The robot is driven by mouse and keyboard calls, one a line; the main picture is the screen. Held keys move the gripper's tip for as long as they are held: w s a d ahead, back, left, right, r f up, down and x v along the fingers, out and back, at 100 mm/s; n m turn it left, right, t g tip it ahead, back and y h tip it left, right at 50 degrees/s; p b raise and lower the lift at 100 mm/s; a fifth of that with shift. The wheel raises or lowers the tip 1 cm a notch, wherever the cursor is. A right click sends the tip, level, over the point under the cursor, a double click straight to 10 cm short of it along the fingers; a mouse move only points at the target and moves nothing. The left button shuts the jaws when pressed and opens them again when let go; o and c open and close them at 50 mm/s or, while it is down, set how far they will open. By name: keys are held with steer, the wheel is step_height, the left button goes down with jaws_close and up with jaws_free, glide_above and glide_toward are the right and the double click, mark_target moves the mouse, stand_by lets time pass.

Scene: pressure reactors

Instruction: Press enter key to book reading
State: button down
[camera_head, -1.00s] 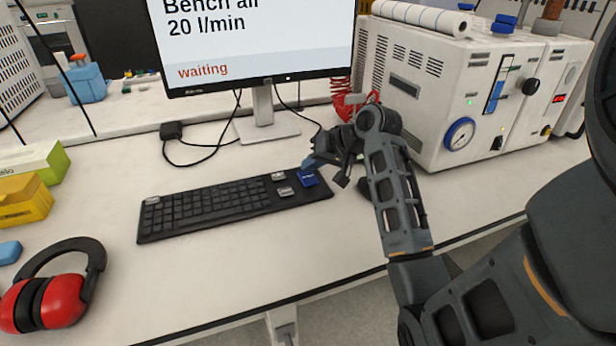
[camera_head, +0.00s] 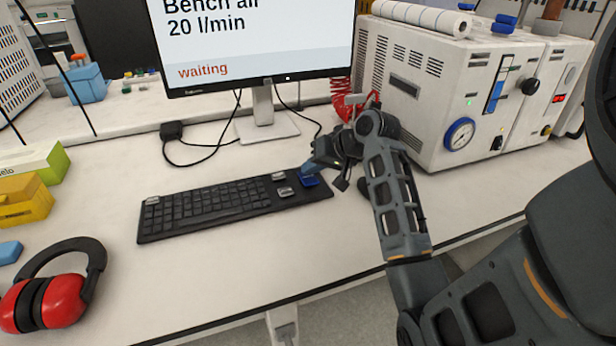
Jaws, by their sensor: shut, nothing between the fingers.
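A black keyboard (camera_head: 205,208) lies on the white bench in front of the monitor. A blue key (camera_head: 310,181), likely the enter key, sits at its right end, beside light grey keys (camera_head: 285,191). I cannot tell whether the tips touch the key. The monitor (camera_head: 255,45) reads "Bench air 20 l/min" and "waiting" in red.
A white instrument with a gauge (camera_head: 430,85) stands right of my arm. A dark mouse-like object is partly hidden behind my arm. The bench in front of the keyboard is clear.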

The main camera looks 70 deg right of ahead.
mark_target(312, 178)
steer(key=shift+f, duration=0.3)
stand_by(0.5)
steer(key=shift+r+p, duration=0.8)
steer(key=shift+p, duration=0.15)
step_height(312, 178, up, 5)
steer(key=p, duration=0.5)
steer(key=shift+s, duration=0.1)
stand_by(0.6)
